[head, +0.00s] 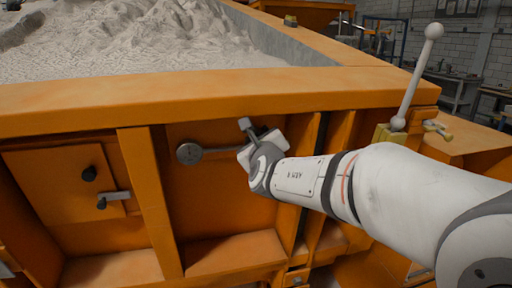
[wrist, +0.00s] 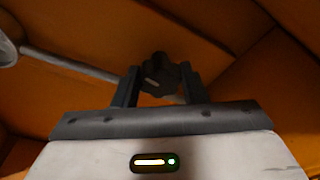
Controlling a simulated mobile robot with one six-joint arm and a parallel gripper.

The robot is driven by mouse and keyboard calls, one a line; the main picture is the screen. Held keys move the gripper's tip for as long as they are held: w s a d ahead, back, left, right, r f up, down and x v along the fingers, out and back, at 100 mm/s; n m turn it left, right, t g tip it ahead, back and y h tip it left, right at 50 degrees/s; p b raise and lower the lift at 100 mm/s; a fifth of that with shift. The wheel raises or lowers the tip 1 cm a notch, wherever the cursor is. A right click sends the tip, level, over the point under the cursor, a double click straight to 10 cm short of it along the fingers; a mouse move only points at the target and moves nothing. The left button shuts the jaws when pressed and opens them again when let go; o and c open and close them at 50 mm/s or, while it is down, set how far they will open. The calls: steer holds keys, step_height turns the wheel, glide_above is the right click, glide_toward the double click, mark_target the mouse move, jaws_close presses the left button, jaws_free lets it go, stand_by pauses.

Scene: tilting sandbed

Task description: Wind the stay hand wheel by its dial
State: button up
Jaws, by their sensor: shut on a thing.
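My gripper (head: 262,138) is in front of the orange side panel of the sandbed, below its top rail. In the wrist view my two dark fingers (wrist: 160,88) stand on either side of a dark, lobed hand wheel (wrist: 158,70) and are shut on it. A pale rod runs left from near the wheel to a round grey disc (head: 189,153). The disc also shows at the left edge of the wrist view (wrist: 6,50). In the head view my gripper and wrist hide most of the wheel. No dial markings can be made out.
The sandbed rim (head: 180,92) runs above my gripper, with pale sand (head: 150,45) behind it. A white ball-topped lever (head: 411,75) stands upright at right, close behind my arm.

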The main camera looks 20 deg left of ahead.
steer(key=m+b, duration=0.2)
steer(key=b, duration=0.2)
steer(key=m+g+y+b, duration=0.1)
steer(key=m+b, duration=0.1)
steer(key=b, duration=0.2)
steer(key=m+y+b, duration=0.1)
steer(key=m+b, duration=0.1)
steer(key=b, duration=0.2)
steer(key=shift+f+g+b, duration=0.35)
steer(key=shift+g+b, duration=0.05)
steer(key=shift+m+b, duration=0.35)
steer(key=shift+m, duration=0.05)
steer(key=shift+y, duration=0.4)
steer(key=shift+m+b, duration=0.45)
steer(key=shift+m, duration=0.05)
steer(key=shift+m+g+b, duration=0.3)
steer(key=shift+m+y+b, duration=0.5)
steer(key=shift+m, duration=0.3)
